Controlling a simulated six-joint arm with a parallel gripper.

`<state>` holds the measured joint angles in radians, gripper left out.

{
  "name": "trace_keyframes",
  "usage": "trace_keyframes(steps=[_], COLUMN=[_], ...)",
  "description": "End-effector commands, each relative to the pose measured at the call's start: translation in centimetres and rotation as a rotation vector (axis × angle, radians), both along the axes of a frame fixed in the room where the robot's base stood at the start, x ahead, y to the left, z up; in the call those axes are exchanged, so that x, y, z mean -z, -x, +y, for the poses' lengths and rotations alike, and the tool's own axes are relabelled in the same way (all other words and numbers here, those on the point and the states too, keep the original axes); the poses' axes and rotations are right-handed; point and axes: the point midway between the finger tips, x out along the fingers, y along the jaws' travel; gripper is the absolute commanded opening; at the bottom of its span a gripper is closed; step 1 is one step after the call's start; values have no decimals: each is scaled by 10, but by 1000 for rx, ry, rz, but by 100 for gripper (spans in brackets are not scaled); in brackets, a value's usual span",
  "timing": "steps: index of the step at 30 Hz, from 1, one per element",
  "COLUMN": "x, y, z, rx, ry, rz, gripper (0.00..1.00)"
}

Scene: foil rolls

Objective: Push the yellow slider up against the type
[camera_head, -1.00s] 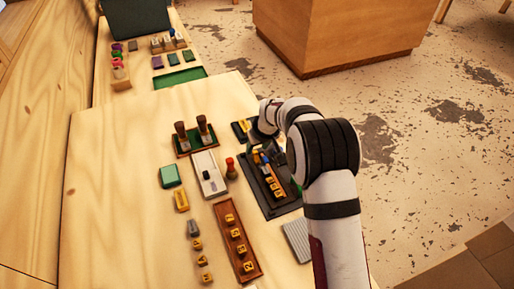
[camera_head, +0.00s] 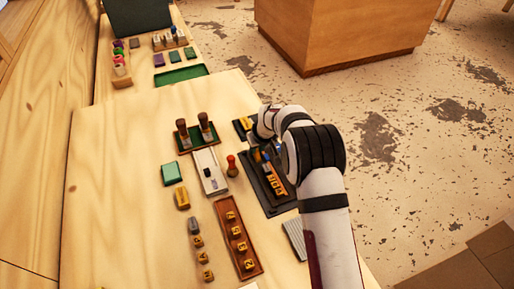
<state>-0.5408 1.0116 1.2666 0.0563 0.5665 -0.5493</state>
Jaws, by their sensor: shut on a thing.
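The dark tray (camera_head: 286,207) lies at the right edge of the table, with several gold type blocks (camera_head: 276,184) in a row along it. The type blocks sit close together. A small yellow piece (camera_head: 256,156), likely the slider, shows at the row's far end beside a blue part. My gripper (camera_head: 264,155) is low over that end of the tray, shut on what seems to be the slider. My wrist hides part of this, so I cannot tell whether the slider touches the type.
A brown rack (camera_head: 223,205) of type blocks, a white device (camera_head: 209,172) and a red-topped stamp (camera_head: 232,166) stand left of the tray. A green stand (camera_head: 187,148) holds two brown-handled stamps. A ridged grey block (camera_head: 294,238) lies nearer.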

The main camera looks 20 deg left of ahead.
Motion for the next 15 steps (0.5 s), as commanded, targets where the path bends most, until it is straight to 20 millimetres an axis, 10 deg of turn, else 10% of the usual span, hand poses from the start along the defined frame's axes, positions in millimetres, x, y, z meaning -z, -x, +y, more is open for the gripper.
trace_keyframes(steps=[15], x=[0], y=[20], z=[-20], rx=[1], ry=[0], rz=[1], gripper=[0])
